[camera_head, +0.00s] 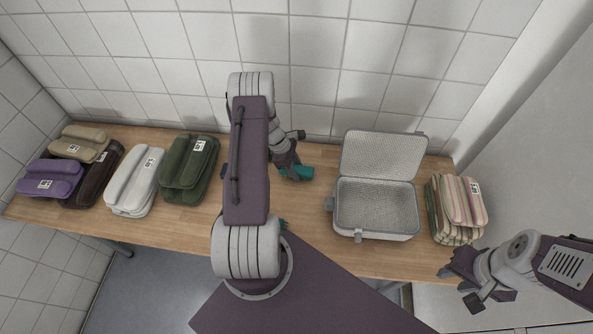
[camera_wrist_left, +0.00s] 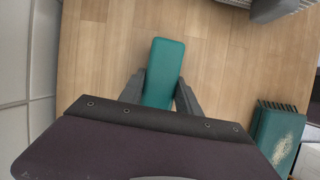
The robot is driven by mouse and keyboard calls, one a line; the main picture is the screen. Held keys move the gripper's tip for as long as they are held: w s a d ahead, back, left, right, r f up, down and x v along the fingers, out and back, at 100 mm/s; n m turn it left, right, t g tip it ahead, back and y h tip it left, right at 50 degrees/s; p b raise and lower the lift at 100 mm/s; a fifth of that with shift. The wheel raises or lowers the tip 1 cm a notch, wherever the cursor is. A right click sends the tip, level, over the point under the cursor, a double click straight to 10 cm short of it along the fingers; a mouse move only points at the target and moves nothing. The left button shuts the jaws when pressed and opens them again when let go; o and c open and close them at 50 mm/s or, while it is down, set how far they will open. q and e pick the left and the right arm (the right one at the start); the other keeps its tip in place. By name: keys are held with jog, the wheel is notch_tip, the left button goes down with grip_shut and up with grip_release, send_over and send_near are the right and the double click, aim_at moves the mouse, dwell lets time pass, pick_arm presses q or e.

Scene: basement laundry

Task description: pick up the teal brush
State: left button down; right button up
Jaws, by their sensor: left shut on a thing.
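My left gripper (camera_wrist_left: 160,92) is shut on a plain, long teal block (camera_wrist_left: 165,65), with one finger on each side of it. In the head view the block (camera_head: 303,172) shows beside the left gripper (camera_head: 288,168), at the back of the table. A second teal thing (camera_wrist_left: 278,135) lies apart on the right of the wrist view. Its ribbed dark edge looks like bristles, so it looks like the teal brush. In the head view only a little of it (camera_head: 283,224) shows behind my left arm. My right gripper (camera_head: 467,282) is open and empty at the right.
An open grey case (camera_head: 375,231) stands right of the left gripper on the wooden table (camera_head: 180,229). A striped bundle (camera_head: 460,208) is at the right end. Green (camera_head: 188,168), white (camera_head: 133,182), purple (camera_head: 50,180) and other bundles fill the left. A tiled wall is close behind.

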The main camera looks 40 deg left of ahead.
aim_at(296, 168)
pick_arm(q)
notch_tip(296, 168, up, 10)
jog(key=shift+r, duration=0.2)
